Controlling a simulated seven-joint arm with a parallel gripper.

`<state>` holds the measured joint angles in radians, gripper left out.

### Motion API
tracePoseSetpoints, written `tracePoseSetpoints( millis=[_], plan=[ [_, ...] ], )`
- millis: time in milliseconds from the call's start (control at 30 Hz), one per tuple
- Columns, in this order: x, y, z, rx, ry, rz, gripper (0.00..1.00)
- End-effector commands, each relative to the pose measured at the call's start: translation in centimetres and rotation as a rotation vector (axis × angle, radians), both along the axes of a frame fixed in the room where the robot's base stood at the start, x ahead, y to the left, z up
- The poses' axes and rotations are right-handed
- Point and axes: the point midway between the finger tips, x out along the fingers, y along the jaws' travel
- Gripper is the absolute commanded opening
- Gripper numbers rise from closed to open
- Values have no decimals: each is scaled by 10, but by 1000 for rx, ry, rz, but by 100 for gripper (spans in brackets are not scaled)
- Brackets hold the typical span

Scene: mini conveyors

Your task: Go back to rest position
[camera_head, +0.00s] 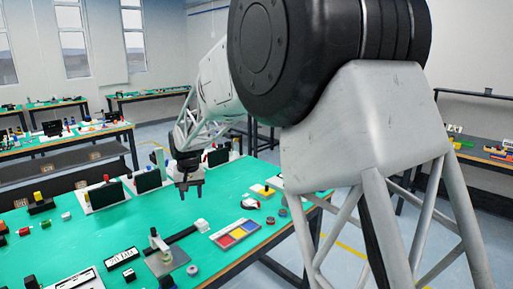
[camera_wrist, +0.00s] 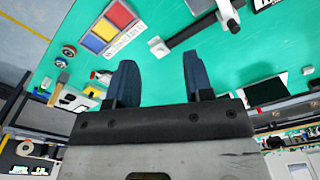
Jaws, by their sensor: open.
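My gripper (camera_head: 189,188) hangs from my arm above the green table (camera_head: 225,186), fingers pointing down. In the wrist view my gripper (camera_wrist: 157,82) shows two dark blue fingers spread apart with nothing between them. Green tabletop shows beyond the fingertips. The gripper is clear of the table surface in the head view. A large arm joint and a link of mine cover the right half of the head view.
A tray with red, yellow and blue sections (camera_head: 235,234) lies at the table's right side. A mini conveyor (camera_head: 172,240) runs nearby. Small parts lie on the left. Other workbenches (camera_head: 62,142) stand further back.

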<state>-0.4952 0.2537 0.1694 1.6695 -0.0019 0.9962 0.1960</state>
Motion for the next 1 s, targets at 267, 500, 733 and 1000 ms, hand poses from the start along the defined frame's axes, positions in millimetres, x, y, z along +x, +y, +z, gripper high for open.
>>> tracePoseSetpoints(
  millis=[267, 500, 733, 1000],
  plan=[
    [-37, -79, 39, 8, -22, -43, 47],
    [-76, -139, 64, 14, -41, -77, 47],
    [-119, -193, 82, 19, -61, -111, 47],
    [-175, -250, 93, 20, -82, -150, 47]
  ],
)
